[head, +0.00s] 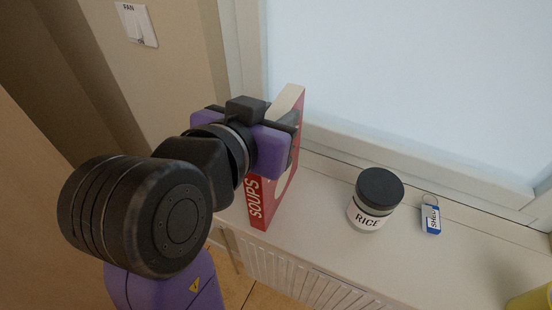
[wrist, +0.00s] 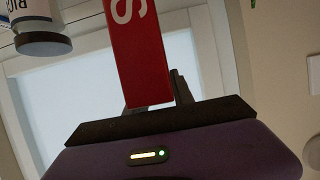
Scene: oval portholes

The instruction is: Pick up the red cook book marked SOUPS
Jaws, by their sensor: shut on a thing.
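The red cook book (head: 257,204) stands upright on the white sill, its spine marked SOUPS in white facing me. Its pale page edges show at the top, and my gripper hides part of its side. My gripper (head: 284,140) is shut on the book, reaching in from the left at its upper half. In the wrist view the red spine (wrist: 139,55) runs down between the fingers of my gripper (wrist: 158,98), with one dark finger visible to its right. I cannot tell whether the book's bottom touches the sill.
A jar marked RICE (head: 372,208) with a dark lid stands right of the book. A blue-and-white key tag (head: 430,217) lies beyond it. A yellow thing (head: 535,300) is cut off at lower right. The window frame (head: 380,160) rises behind. A FAN switch (head: 137,24) is on the wall.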

